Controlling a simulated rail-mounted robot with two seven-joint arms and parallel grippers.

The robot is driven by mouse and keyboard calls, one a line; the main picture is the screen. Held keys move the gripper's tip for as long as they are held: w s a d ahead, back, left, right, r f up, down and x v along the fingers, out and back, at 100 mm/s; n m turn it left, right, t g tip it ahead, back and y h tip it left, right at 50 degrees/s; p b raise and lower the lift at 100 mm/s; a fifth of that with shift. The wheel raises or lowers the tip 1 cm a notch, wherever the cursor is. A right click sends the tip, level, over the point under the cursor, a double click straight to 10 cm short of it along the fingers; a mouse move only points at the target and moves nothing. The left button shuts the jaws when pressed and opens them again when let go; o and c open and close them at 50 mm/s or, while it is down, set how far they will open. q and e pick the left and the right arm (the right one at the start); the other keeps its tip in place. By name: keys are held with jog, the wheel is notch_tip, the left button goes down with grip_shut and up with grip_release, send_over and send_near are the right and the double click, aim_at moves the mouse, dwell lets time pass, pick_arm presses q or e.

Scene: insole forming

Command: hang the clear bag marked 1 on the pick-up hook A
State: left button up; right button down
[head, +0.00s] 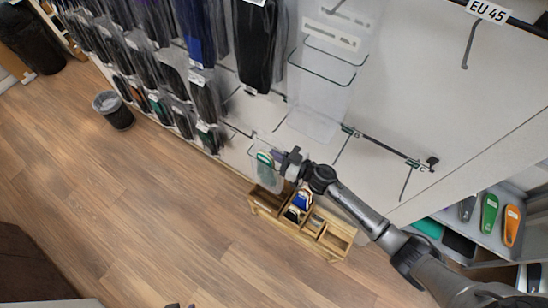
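My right gripper (280,157) reaches in from the lower right and appears shut on the top edge of a clear bag (267,173). A dark rail with small labelled hooks runs across the white wall just above the gripper. The hook at the rail's left part (281,121) looks empty and is above the bag; its letter is not legible. Small dark tips at the bottom edge may be my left gripper (179,305); its state does not show.
A wooden compartment box (340,243) with blue and dark items stands on the floor below the bag. Packed bags (200,95) hang in rows at the left. A shelf with coloured insoles (489,213) is at the right. A waste bin (114,111) stands left; the wooden floor is clear.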

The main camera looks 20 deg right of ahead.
jog(key=w+d+b, duration=0.1)
jog(key=d, duration=0.1)
jog(key=w+d+f+b, duration=0.1)
jog(key=shift+w+d, duration=0.4)
jog(key=shift+f, duration=0.1)
dwell(0.4)
jog(key=c, duration=1.8)
grip_release()
